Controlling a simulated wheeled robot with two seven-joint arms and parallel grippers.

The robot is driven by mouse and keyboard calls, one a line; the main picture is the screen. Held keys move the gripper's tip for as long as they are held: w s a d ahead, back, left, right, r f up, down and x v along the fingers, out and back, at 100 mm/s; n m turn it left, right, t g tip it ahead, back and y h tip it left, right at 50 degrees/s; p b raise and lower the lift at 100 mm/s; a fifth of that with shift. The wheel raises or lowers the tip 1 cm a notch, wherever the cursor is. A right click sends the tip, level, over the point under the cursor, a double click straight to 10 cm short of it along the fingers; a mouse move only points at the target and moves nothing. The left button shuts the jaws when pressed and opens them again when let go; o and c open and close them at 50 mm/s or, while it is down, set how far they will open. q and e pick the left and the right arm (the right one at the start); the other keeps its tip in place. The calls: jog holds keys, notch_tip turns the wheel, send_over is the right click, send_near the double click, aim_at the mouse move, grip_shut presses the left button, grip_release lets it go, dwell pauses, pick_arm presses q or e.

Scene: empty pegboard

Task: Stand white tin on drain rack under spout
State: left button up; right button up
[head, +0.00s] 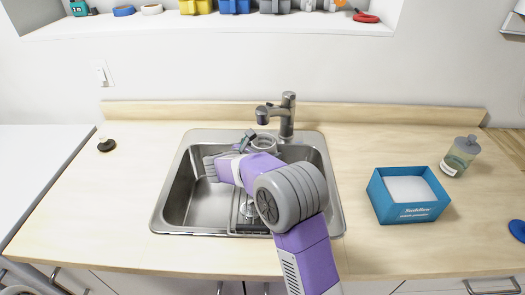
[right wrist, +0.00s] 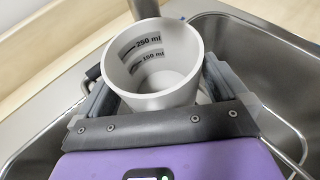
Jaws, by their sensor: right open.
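The white tin (right wrist: 165,75) stands open end up between the fingers of my right gripper (right wrist: 158,88) in the right wrist view, with 250 ml and 150 ml marks inside. The fingers are apart on either side of it. In the head view the tin (head: 264,142) shows just below the spout (head: 263,115), at the back of the sink, partly hidden by my right gripper (head: 252,139). The drain rack (head: 253,229) lies in the sink, mostly covered by my right arm. The tin's base is hidden, so its contact with the rack cannot be seen. My left gripper is out of view.
The steel sink (head: 178,205) is set in a wooden counter (head: 120,200), with the faucet (head: 288,115) behind it. A blue box (head: 408,211) and a bottle (head: 459,157) stand at right. A small dark object (head: 106,145) lies at left.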

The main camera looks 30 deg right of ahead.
jog(key=p+v, duration=0.1)
jog(key=v, duration=1)
jog(key=shift+s+a+r, duration=0.1)
jog(key=shift+s+a, duration=0.05)
jog(key=shift+a, duration=0.15)
